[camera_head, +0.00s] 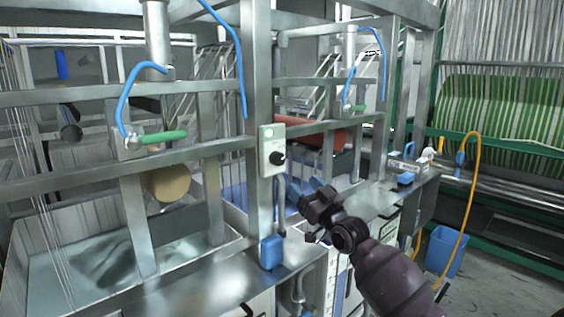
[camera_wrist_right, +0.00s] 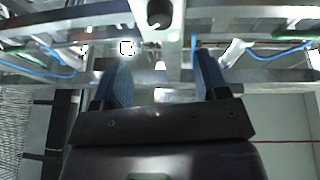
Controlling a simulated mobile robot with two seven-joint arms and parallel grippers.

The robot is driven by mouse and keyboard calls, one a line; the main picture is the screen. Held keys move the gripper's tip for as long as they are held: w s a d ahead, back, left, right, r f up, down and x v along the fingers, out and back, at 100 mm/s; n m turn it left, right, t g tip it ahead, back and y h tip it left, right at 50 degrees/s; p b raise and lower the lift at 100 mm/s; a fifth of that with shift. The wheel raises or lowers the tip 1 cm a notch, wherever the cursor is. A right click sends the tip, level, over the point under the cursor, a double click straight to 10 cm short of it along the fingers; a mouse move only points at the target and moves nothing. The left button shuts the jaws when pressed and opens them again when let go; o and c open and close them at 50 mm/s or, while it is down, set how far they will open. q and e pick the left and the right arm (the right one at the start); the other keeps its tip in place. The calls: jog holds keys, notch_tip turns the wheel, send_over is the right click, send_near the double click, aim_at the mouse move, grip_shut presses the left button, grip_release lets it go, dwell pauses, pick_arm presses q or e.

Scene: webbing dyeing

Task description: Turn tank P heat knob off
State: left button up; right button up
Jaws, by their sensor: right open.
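A pale control box (camera_head: 272,150) is fixed to the steel post in the middle of the head view. It has a green light near its top and a black round knob (camera_head: 278,158) on its face. A dark round knob (camera_wrist_right: 159,14) also shows at the top of the right wrist view, beyond the fingers. My right gripper (camera_head: 306,187) has blue fingers and is open and empty. It is below and to the right of the knob, apart from it. My left gripper is not in view. The knob's pointer setting is too small to read.
Steel rails and posts frame the tanks (camera_head: 60,262) at left. Blue hoses (camera_head: 240,75) and green handles (camera_head: 163,137) stick out nearby. A blue box (camera_head: 271,252) sits on the ledge below the post. A blue bin (camera_head: 445,252) stands on the floor at right.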

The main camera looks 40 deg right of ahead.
aim_at(280, 162)
jog(key=p+x, duration=0.1)
jog(key=x, duration=0.9)
jog(key=shift+w+p, duration=0.3)
jog(key=shift+w, duration=0.05)
jog(key=c, duration=0.9)
